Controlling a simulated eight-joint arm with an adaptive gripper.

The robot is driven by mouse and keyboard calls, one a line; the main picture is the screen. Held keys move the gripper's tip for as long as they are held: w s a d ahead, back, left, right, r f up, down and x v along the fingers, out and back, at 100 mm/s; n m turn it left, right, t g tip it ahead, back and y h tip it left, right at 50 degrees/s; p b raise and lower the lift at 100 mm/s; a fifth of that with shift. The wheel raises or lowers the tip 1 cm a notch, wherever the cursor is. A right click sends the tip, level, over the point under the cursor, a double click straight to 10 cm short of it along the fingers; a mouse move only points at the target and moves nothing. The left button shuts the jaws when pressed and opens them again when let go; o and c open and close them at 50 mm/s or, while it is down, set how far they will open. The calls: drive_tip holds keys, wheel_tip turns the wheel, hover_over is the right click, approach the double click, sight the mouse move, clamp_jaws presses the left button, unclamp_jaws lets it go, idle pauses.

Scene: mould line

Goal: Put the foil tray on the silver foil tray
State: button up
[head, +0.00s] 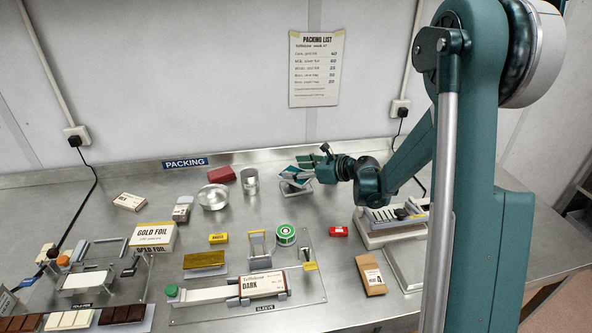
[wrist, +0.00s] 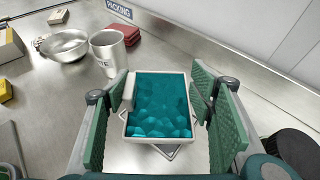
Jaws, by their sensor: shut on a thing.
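The foil tray, a light grey tray with crinkled teal foil inside, is between the green fingers of my gripper (wrist: 160,88) in the wrist view; its grey rim (wrist: 157,139) faces me. My gripper is shut on it. In the head view my gripper (head: 305,166) is at the back of the bench with the teal tray (head: 287,171) at its fingers. A silver tray edge (wrist: 172,152) shows just under the held tray in the wrist view. This lower tray (head: 289,188) also shows in the head view, mostly hidden. I cannot tell whether the two trays touch.
A metal cup (wrist: 107,52) and a shallow metal bowl (wrist: 66,46) stand to the left of the held tray. A red block (wrist: 117,33) lies behind them. The gold foil box (head: 155,236) and the sleeve station (head: 252,285) are farther forward. Bare steel bench lies around the cup.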

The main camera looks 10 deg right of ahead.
drive_tip(key=shift+f+b, duration=0.3)
drive_tip(key=shift+f, duration=0.05)
drive_tip(key=o, duration=0.9)
drive_tip(key=shift+o, duration=0.2)
drive_tip(key=shift+r, duration=0.1)
drive_tip(key=shift+r+p, duration=0.4)
drive_tip(key=shift+p, duration=0.05)
drive_tip(key=p+v, duration=0.1)
drive_tip(key=v, duration=1.1)
drive_tip(key=shift+f, duration=0.25)
